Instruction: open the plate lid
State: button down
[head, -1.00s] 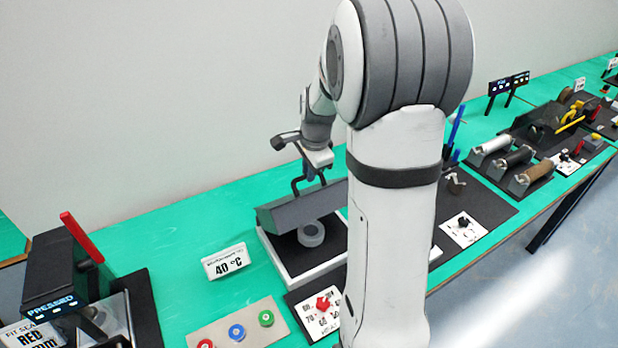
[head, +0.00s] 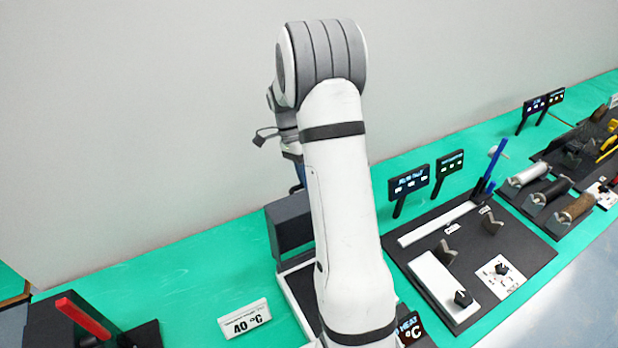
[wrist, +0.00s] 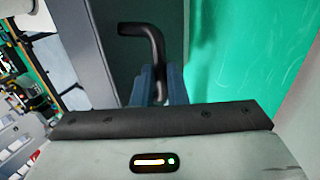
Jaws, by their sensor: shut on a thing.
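The plate lid (head: 291,222) is a dark grey slab, standing steeply raised at the back of its station, left of my arm in the head view. It also shows in the wrist view (wrist: 112,58) as a grey panel. Its black bent handle (wrist: 152,36) rises between my blue fingers. My gripper (wrist: 160,84) is shut on this handle. In the head view my gripper (head: 300,172) is mostly hidden behind my arm, at the lid's top. The station base (head: 300,302) shows a light rim; my arm hides most of the plate.
A 40 °C sign (head: 245,319) stands left of the station. A device with a red lever (head: 83,318) is at the lower left. A black board (head: 520,258) with knobs and two small displays (head: 408,184) is on the right. The wall is close behind.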

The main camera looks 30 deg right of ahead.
jog(key=shift+w+a+f+g, duration=0.1)
jog(key=shift+w+f+g, duration=0.45)
jog(key=shift+f, duration=0.15)
jog(key=c, duration=1.9)
grip_release()
jog(key=o, duration=0.4)
jog(key=shift+w, duration=0.25)
jog(key=shift+o, duration=0.2)
jog(key=shift+s+r, duration=0.1)
jog(key=shift+r, duration=0.1)
